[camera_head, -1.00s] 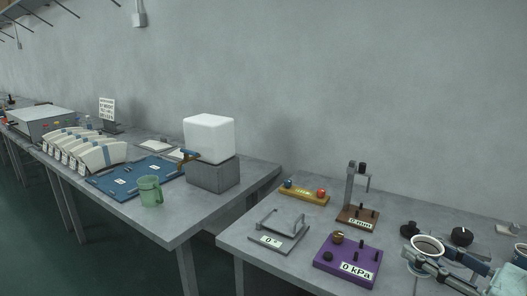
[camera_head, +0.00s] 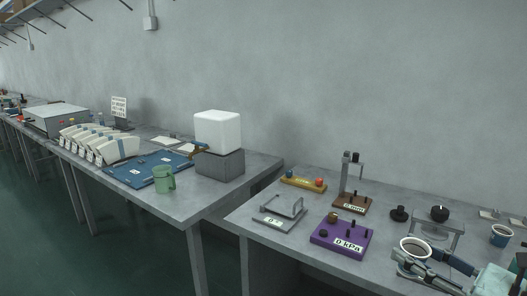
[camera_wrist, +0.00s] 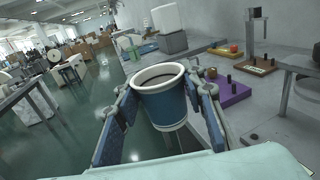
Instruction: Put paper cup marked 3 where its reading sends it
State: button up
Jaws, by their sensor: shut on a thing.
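A blue paper cup (camera_wrist: 162,104) with a white rim is held upright between the two fingers of my gripper (camera_wrist: 160,90) in the wrist view. Its mouth faces up and it looks empty inside. No number shows on the side I see. A purple device (camera_head: 342,237) reads 0 kPa, and a brown stand (camera_head: 352,203) carries a mm readout. A grey plate with a handle (camera_head: 279,217) has a small display.
A second blue cup (camera_head: 501,236) stands at the right. A yellow block (camera_head: 303,184) has coloured knobs. A gap separates the tables.

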jog(key=w+a+f+n+g+y+p, duration=0.1)
jog(key=w+a+f+n+g+y, duration=0.1)
jog(key=w+a+f, duration=0.5)
jog(key=w+a+f+n+g+y, duration=0.1)
jog(key=w+a+f+g+y, duration=0.15)
jog(key=a+f, duration=0.5)
notch_tip(320, 180, up, 19)
jog(key=a+m+t+h+p, duration=0.1)
jog(key=m+t+h+p, duration=0.3)
jog(key=p, duration=1.9)
jog(key=t+h, duration=0.1)
jog(key=h, duration=0.2)
jog(key=shift+w+a+m+t+p, duration=0.25)
jog(key=shift+w+m+t+p, duration=0.05)
jog(key=shift+w+t+p, duration=0.1)
jog(key=shift+d+r, duration=0.1)
